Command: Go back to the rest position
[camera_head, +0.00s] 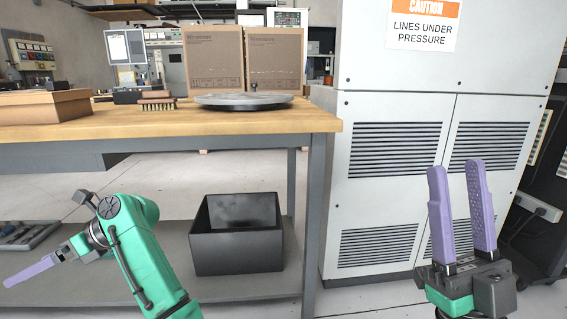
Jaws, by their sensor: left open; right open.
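My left gripper (32,271) has purple fingers and sits at the lower left, in front of the workbench's lower shelf. It is seen from the side, points left, and holds nothing that I can see. My green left arm comes up from the bottom edge. My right gripper (461,206) is at the lower right with its two purple fingers pointing up and apart. It is open and empty, in front of the grey cabinet (394,210) with vents.
Floor shows behind the bench.

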